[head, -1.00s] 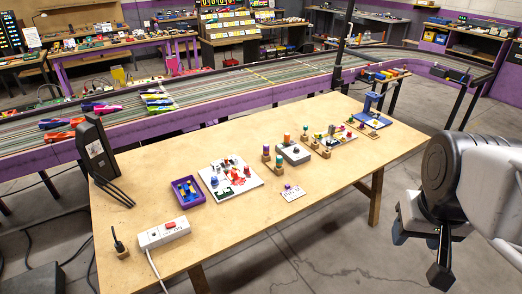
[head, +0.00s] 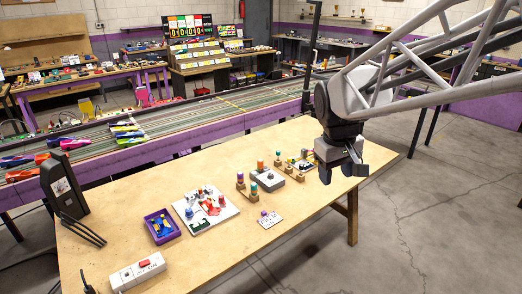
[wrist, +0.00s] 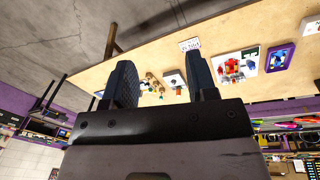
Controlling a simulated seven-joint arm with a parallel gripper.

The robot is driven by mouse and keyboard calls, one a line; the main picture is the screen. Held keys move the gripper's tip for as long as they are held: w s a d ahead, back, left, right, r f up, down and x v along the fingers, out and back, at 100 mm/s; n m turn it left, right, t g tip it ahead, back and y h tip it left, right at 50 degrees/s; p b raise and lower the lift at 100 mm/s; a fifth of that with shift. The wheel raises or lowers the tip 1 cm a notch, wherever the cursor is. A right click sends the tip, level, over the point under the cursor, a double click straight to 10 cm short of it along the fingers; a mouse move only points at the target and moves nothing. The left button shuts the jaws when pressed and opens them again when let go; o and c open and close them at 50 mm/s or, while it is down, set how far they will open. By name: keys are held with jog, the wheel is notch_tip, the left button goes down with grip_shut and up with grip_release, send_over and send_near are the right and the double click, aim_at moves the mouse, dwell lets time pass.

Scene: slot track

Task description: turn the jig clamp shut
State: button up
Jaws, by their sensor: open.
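I cannot tell for sure which piece is the jig clamp. One candidate is the white board (head: 190,222) with red and dark parts on it, left of the table's middle; it also shows in the wrist view (wrist: 248,70). A blue upright stand at the table's far right end is hidden behind my arm in the head view. My gripper (head: 341,168) hangs above the right part of the table, pointing down, apart from the things there. In the wrist view my gripper (wrist: 161,63) has its two fingers wide apart, with nothing held between them.
On the wooden table (head: 225,255) are a purple tray (head: 149,225), a power strip (head: 137,272), a grey box (head: 267,180), a small white card (head: 269,218) and wooden blocks with coloured pegs. A dark upright device (head: 62,185) stands at the left. The front right is clear.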

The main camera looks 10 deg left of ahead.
jog(key=w+a+f+n, duration=0.3)
jog(key=w+a, duration=0.5)
jog(key=w, duration=0.4)
jog(key=n+g+h, duration=0.1)
jog(key=n+h, duration=0.2)
jog(key=n, duration=0.7)
send_near(221, 196)
jog(key=shift+w+f, duration=0.15)
jog(key=shift+f, duration=0.55)
jog(key=shift+f, duration=0.15)
jog(key=shift+d+x, duration=0.2)
jog(key=shift+x, duration=3.6)
jog(key=c, duration=0.9)
